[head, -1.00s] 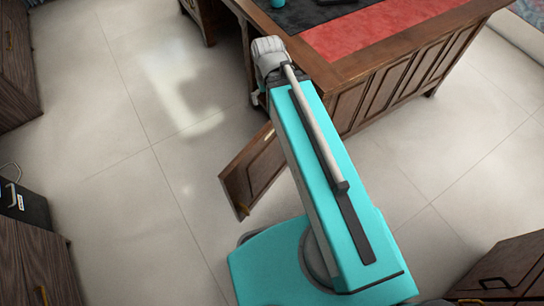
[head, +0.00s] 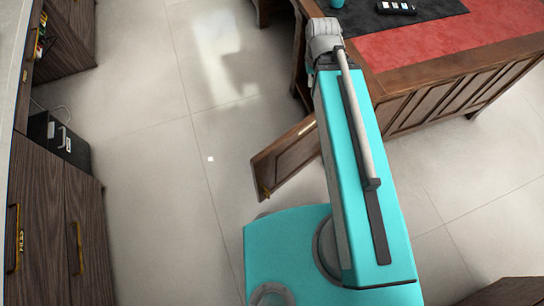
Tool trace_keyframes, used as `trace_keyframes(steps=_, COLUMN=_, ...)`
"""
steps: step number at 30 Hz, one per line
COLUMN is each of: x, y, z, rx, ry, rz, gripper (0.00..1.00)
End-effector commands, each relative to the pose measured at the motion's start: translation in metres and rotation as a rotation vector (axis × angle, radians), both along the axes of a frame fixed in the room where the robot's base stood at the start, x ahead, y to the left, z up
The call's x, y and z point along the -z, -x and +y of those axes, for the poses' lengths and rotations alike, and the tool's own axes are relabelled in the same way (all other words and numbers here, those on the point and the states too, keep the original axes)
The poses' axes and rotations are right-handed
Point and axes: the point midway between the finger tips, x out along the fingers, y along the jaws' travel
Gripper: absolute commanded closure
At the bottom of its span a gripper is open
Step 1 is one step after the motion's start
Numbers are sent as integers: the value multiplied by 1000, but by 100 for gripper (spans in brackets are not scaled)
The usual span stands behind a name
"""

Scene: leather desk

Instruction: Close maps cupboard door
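A brown wooden door (head: 284,157) stands swung open from the desk, low over the floor, left of my arm. Its far end, towards the desk, is hidden behind my arm. A small brass-coloured fitting shows at its near lower corner. No readable "maps" label shows on it, so I cannot confirm that it is the maps cupboard door. My gripper is not visible; only my teal arm and its grey joint show, reaching towards the desk (head: 400,72). I cannot tell whether anything of mine touches the door.
Dark wooden cupboards (head: 50,215) with brass handles line the left side, shut. A teal cup (head: 337,3) stands on the desk.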

Motion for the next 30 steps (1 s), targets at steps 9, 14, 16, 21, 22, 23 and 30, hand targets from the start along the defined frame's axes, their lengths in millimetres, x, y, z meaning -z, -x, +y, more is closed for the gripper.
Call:
trace_keyframes(steps=9, x=-73, y=0, z=0, rx=0, ry=0, rz=0, gripper=100)
trace_keyframes(steps=14, x=-104, y=0, z=0, rx=0, ry=1, rz=0, gripper=100)
trace_keyframes(steps=16, x=-117, y=0, z=0, rx=0, ry=1, rz=0, gripper=100)
trace_keyframes(steps=21, x=-150, y=0, z=0, rx=1, ry=1, rz=0, gripper=100)
trace_keyframes(steps=22, x=-156, y=0, z=0, rx=1, ry=1, rz=0, gripper=100)
trace_keyframes(steps=23, x=-162, y=0, z=0, rx=1, ry=1, rz=0, gripper=100)
trace_keyframes(steps=30, x=-205, y=0, z=-1, rx=1, ry=1, rz=0, gripper=100)
